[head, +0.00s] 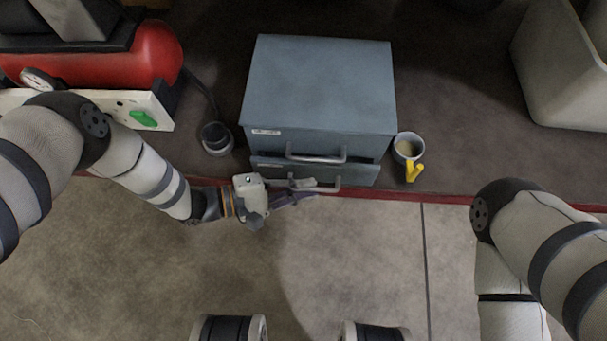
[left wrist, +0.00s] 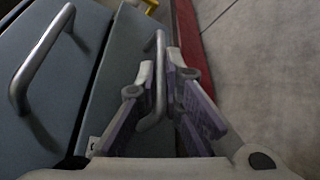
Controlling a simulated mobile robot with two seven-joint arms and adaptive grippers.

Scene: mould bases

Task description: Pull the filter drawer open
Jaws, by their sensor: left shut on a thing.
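A blue-grey metal cabinet (head: 320,85) with two drawers stands near the edge of the dark bench top. The upper drawer has a bar handle (head: 316,159), with a small label (head: 266,131) above its left end; I cannot read it. The lower drawer (head: 360,176) has a similar bar handle (head: 337,184), also in the left wrist view (left wrist: 161,92). My left gripper (head: 300,193) is shut on this lower handle, with one finger on each side of the bar. My right gripper is out of the picture.
A mug (head: 408,146) with a yellow handle stands close to the cabinet's right side. A dark round object (head: 216,138) with a cable and a red tank (head: 150,55) are on the left. A pale bin (head: 560,70) stands far right. The floor in front is clear.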

